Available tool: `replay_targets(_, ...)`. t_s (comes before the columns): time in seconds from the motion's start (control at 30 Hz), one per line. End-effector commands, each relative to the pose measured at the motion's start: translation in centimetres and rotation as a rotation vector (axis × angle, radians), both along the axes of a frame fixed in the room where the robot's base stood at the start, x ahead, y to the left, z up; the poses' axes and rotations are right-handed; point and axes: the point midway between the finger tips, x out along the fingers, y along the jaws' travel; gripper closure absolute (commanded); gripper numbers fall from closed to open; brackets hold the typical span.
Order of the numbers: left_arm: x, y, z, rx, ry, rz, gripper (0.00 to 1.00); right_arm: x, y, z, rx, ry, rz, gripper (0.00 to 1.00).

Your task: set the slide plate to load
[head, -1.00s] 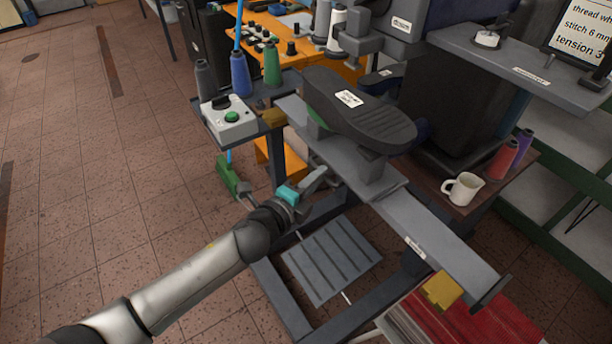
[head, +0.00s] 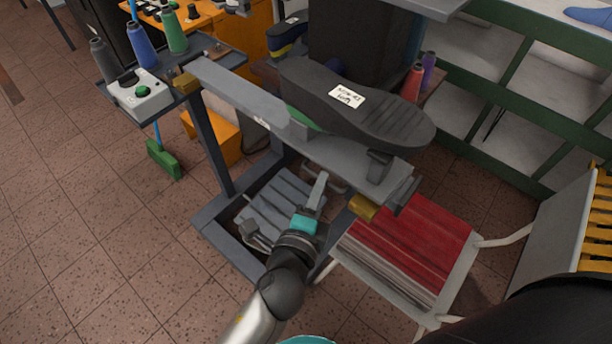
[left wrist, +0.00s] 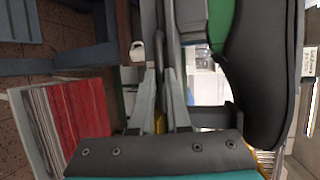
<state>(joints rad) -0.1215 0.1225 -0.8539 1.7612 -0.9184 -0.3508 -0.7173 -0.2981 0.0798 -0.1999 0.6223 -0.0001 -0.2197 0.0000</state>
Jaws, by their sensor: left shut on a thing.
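The grey slide plate (head: 350,153) carries a dark shoe (head: 395,118) with a white label, sole up. The plate stands at the right front end of the grey rail (head: 225,92), near the front brass-coloured stop (head: 362,207). A bare stretch of rail with a small label shows to its left. My left gripper (head: 318,190) is below the plate's front edge. In the left wrist view its fingers (left wrist: 163,95) are shut on a thin grey bar under the plate; the shoe (left wrist: 262,75) shows at the right. Where the bar joins is hard to see. My right gripper is not in view.
A control box with a green button (head: 143,93) and several thread cones stand on the tray at the left. A stand with red sheets (head: 410,240) is just below the rail's front end. A green rack (head: 490,150) stands behind.

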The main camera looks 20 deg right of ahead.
Motion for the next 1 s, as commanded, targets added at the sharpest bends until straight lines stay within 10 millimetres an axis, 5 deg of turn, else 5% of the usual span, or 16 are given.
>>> replay_targets(0.53, -0.83, -0.62, -0.06, -0.003, 0.003, -0.008, 1.00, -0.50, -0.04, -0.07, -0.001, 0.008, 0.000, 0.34)
replay_targets(0.57, -0.84, -0.63, -0.06, -0.003, 0.003, -0.008, 0.84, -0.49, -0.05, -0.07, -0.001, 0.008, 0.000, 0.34)
replay_targets(0.8, -0.67, -0.50, -0.03, -0.001, 0.001, -0.005, 0.57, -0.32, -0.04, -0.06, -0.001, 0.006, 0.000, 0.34)
replay_targets(1.0, -0.58, -0.42, -0.01, 0.000, 0.001, -0.003, 0.55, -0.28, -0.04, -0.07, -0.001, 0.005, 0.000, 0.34)
